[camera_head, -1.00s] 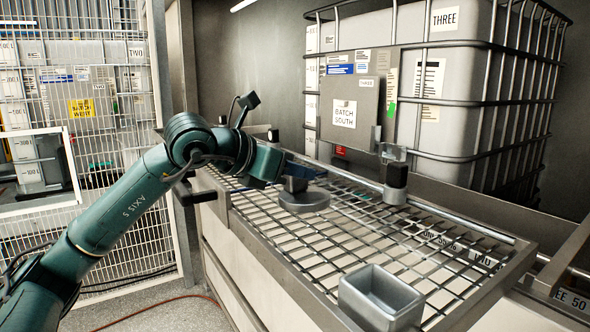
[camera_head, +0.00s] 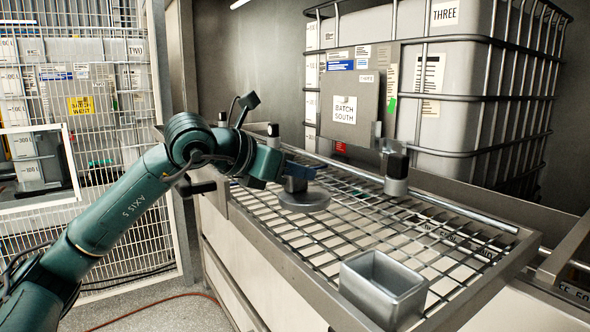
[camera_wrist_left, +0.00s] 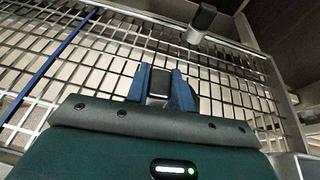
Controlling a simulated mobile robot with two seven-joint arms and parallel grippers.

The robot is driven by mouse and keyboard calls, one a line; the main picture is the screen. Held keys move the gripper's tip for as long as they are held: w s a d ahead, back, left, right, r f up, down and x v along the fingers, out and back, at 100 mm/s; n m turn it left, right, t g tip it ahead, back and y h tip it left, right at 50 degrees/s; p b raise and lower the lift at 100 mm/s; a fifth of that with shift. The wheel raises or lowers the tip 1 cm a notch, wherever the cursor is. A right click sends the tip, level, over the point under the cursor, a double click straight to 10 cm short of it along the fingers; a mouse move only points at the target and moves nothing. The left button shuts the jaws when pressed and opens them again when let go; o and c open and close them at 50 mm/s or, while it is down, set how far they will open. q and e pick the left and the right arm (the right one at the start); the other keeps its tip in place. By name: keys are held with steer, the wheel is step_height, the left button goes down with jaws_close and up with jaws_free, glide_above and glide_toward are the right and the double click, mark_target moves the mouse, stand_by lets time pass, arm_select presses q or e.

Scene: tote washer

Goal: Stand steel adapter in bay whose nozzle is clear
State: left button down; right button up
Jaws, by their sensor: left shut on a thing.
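My left gripper (camera_head: 297,176) points down over the far left part of the wire rack (camera_head: 345,200). It is shut on a grey steel piece with a broad round disc (camera_head: 304,202) at its lower end, which I take for the steel adapter. The disc is level, at or just above the wires; I cannot tell if it touches. My right gripper is not in view.
An open grey metal box (camera_head: 382,284) stands at the rack's near corner. A black-topped grey fitting (camera_head: 397,175) stands by the back rail; the wrist view also shows it (camera_wrist_left: 201,22). A caged white tank (camera_head: 445,90) stands behind. The rack's middle is clear.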

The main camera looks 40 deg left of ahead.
arm_select(q)
steer(key=shift+f, duration=0.2)
stand_by(0.4)
steer(key=shift+f+b, duration=0.65)
steer(key=shift+b, duration=0.1)
steer(key=shift+f, duration=0.15)
steer(key=c, duration=1.1)
jaws_free()
steer(key=shift+o, duration=0.3)
steer(key=o, duration=1)
steer(key=shift+o, duration=0.2)
